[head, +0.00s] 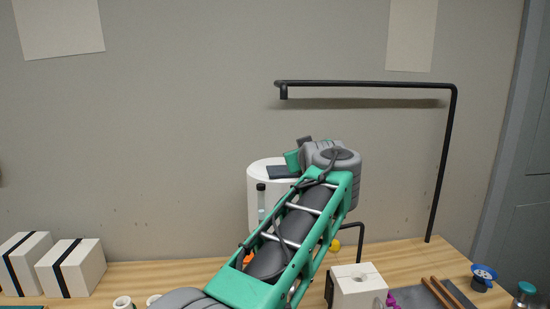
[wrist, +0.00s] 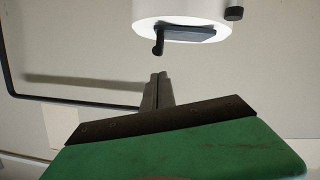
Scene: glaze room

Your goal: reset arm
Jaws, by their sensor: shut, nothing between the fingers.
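My gripper (wrist: 158,77) is shut and empty, its two dark fingers together in the wrist view. In the head view my green and grey arm reaches up from the bottom middle. Its wrist is in front of the upper right of a white cylinder (head: 256,198) and hides part of it. The cylinder also shows in the wrist view (wrist: 181,12), beyond the fingertips, with a gap between them in the picture.
A black lamp stand (head: 442,165) rises at the right, its bar reaching left above my wrist. Two white boxes with black bands (head: 88,263) stand at the left.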

